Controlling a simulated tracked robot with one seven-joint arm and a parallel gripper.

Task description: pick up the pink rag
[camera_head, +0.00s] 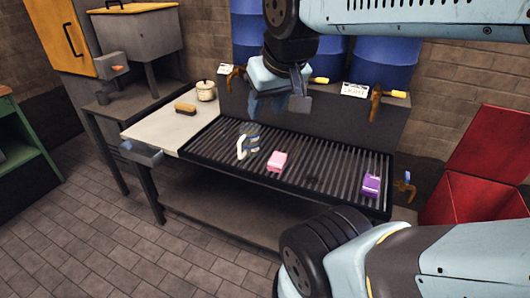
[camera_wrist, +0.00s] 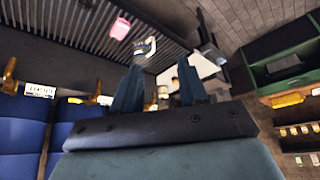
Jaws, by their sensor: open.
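The pink rag (camera_head: 277,161) is a small folded block lying on the black slatted grate (camera_head: 320,155), near its middle. It also shows in the wrist view (camera_wrist: 121,28) at the upper left, beyond the fingers. My gripper (camera_head: 300,100) is above the back of the grate, behind and higher than the rag and apart from it. In the wrist view its two dark fingers (camera_wrist: 160,88) stand apart with nothing held between them.
A white-handled object (camera_head: 242,147) lies just left of the rag. A purple block (camera_head: 371,185) lies at the grate's right end. A brush (camera_head: 185,108) and a pot (camera_head: 206,90) stand on the pale left worktop. Blue barrels (camera_head: 378,65) are behind; a red bin (camera_head: 480,195) is at right.

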